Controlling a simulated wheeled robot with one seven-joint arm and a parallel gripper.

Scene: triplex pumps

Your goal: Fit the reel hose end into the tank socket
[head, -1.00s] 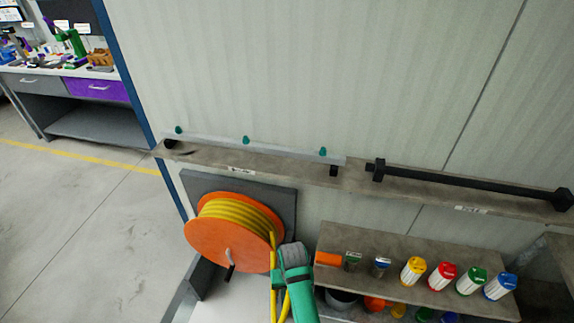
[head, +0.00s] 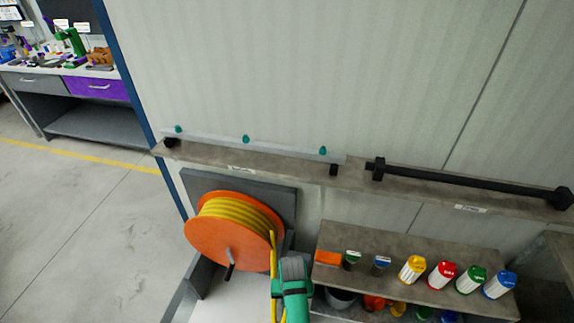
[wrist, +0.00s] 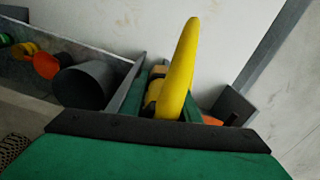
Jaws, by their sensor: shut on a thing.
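The orange hose reel (head: 220,243) with yellow hose wound on it stands against a dark panel at the lower middle of the head view. The yellow hose (head: 273,255) runs down from the reel's right side towards my gripper. In the wrist view my gripper (wrist: 166,104) is shut on the yellow hose (wrist: 181,65), which bends up between the green fingers. A darker yellow piece sits beside it in the jaws; I cannot tell whether this is the hose end. My green and grey arm hides most of the gripper in the head view. I cannot make out the tank socket.
A shelf (head: 395,249) right of my arm carries several coloured bottles, with a grey tub (head: 340,298) beneath. A long ledge (head: 350,180) with a black bar (head: 465,183) runs along the wall above. Open floor (head: 75,230) lies left.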

